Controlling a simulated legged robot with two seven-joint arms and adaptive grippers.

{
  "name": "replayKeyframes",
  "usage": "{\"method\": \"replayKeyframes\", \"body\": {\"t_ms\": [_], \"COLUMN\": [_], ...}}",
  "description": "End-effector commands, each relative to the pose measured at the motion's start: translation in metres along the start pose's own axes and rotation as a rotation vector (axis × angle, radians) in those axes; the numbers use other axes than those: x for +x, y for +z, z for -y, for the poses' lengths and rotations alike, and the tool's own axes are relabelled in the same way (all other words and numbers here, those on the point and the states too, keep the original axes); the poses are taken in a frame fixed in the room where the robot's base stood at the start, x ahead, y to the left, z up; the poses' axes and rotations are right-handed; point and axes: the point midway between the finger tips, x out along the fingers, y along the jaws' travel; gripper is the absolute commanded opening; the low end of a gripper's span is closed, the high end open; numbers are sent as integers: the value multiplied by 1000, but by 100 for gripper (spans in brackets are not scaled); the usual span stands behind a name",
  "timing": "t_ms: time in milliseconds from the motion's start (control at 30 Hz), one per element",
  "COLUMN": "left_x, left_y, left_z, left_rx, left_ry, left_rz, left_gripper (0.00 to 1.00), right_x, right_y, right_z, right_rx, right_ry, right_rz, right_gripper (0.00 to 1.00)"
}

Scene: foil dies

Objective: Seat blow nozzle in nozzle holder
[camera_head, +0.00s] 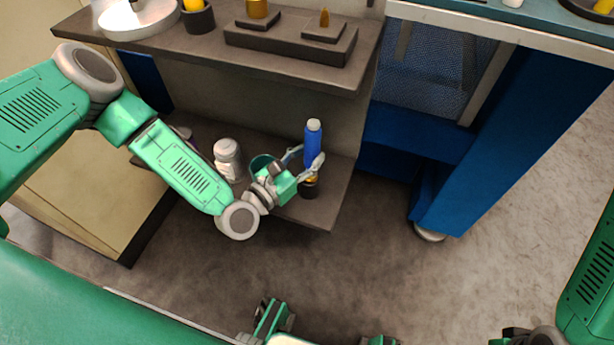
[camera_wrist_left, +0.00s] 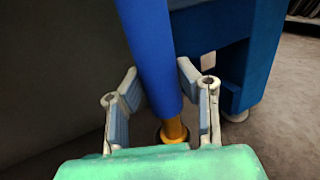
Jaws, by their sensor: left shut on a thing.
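The blow nozzle (camera_head: 313,143) has a blue body, a pale cap on top and an orange-yellow lower end. My left gripper (camera_head: 304,157) is shut on its blue body and holds it about upright over the lower shelf. In the left wrist view the blue body (camera_wrist_left: 150,50) runs between the fingers (camera_wrist_left: 157,82). The nozzle holder (camera_head: 310,190) looks like a small dark cup right under the nozzle, near the shelf's right end. In the wrist view a dark rim (camera_wrist_left: 162,138) shows around the orange end. I cannot tell how deep that end sits.
The lower shelf (camera_head: 320,212) also bears a grey-white jar (camera_head: 228,158) and a green round container, partly hidden by my wrist. The upper shelf (camera_head: 190,45) overhangs behind with a dark block (camera_head: 290,42) on it. A blue cabinet frame (camera_head: 480,160) stands to the right.

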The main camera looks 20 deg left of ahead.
Motion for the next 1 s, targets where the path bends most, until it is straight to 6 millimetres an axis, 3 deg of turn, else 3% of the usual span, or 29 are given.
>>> {"method": "replayKeyframes", "body": {"t_ms": [33, 400, 633, 667, 700, 1000], "left_x": [-3, -7, -7, -7, -7, -6], "left_y": [-16, -64, -66, -65, -64, -60], "left_z": [0, -3, -1, 0, 0, -1], "left_rx": [-2, -4, -6, -6, -6, -6], "left_ry": [-4, -4, -6, -7, -7, -5], "left_rz": [-19, -35, -34, -34, -32, -21], "left_gripper": [0, 0, 0, 31, 45, 48], "right_x": [5, 21, 21, 21, 20, 20], "right_y": [0, 1, 1, 1, 1, 1], "right_z": [0, 0, 0, 0, 0, 0], "right_rx": [0, -1, 0, 0, 0, 0], "right_ry": [0, 0, 0, 0, 0, 0], "right_rz": [0, -1, -1, -1, -1, -1], "right_gripper": [0, 0, 0, 0, 0, 0]}}
